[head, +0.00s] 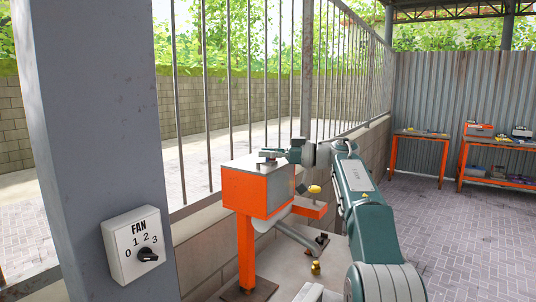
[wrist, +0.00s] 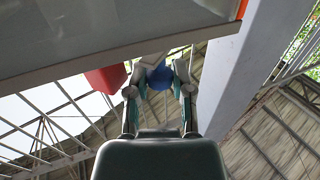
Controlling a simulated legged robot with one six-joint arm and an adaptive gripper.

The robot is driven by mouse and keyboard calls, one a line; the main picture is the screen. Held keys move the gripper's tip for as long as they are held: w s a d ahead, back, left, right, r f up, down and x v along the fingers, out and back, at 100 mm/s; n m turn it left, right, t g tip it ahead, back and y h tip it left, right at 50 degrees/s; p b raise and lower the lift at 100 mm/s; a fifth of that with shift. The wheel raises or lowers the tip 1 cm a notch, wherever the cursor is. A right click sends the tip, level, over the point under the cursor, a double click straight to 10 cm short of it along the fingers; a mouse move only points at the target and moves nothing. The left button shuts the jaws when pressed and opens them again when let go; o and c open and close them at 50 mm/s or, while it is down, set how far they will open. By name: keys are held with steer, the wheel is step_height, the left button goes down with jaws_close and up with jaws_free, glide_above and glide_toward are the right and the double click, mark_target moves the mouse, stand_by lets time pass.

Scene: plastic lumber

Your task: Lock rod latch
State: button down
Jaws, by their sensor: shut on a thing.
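My gripper (head: 266,149) is at the top of an orange and grey box-like machine (head: 258,190) on an orange post in the head view. In the wrist view the fingers of my gripper (wrist: 161,70) are closed around a blue rounded part (wrist: 160,78). This part sits under the edge of a grey surface (wrist: 110,45). I cannot tell for sure that it is the rod latch's handle. The latch rod is not clearly seen; the gripper and the machine's near side hide much of it. A red block (wrist: 105,78) shows left of the fingers.
A grey column with a FAN dial (head: 133,243) stands at the left front. A barred fence (head: 250,80) on a low wall runs behind the machine. Orange tables (head: 417,135) with items stand at the back right. The paved floor on the right is clear.

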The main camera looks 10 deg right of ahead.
steer(key=shift+g, duration=0.3)
stand_by(0.5)
steer(key=c, duration=0.5)
jaws_free()
steer(key=shift+a, duration=0.15)
steer(key=shift+s+t, duration=0.1)
steer(key=shift+t, duration=0.4)
steer(key=shift+m, duration=0.3)
